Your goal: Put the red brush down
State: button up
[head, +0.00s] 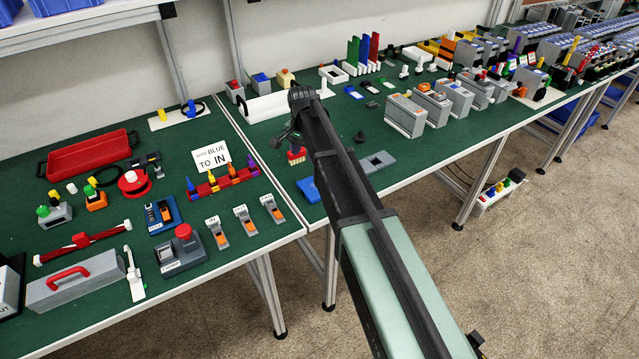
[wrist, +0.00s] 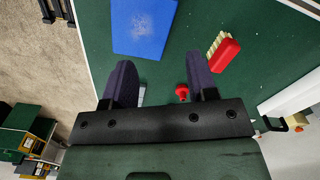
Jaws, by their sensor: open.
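The red brush (head: 296,155) rests on the green table top, next to the blue pad (head: 308,188). In the wrist view the brush (wrist: 224,52) has a red body and pale bristles, and it lies to the right of the blue pad (wrist: 143,27). My gripper (wrist: 160,72) is open, its two dark fingers spread. The brush is outside the fingers, ahead and to the right, not touching them. A small red knob (wrist: 182,92) shows between the fingers. In the head view my arm hides part of the table, and the fingers are hard to make out.
A grey block with a dark recess (head: 377,162) stands right of my arm. Grey boxes (head: 405,115) line the table further right. A colourful rack (head: 222,182) and a red tray (head: 88,155) are on the left table. Bare green surface surrounds the brush.

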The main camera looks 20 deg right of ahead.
jog(key=s+n, duration=1)
jog(key=s, duration=1.8)
jog(key=shift+s, duration=0.4)
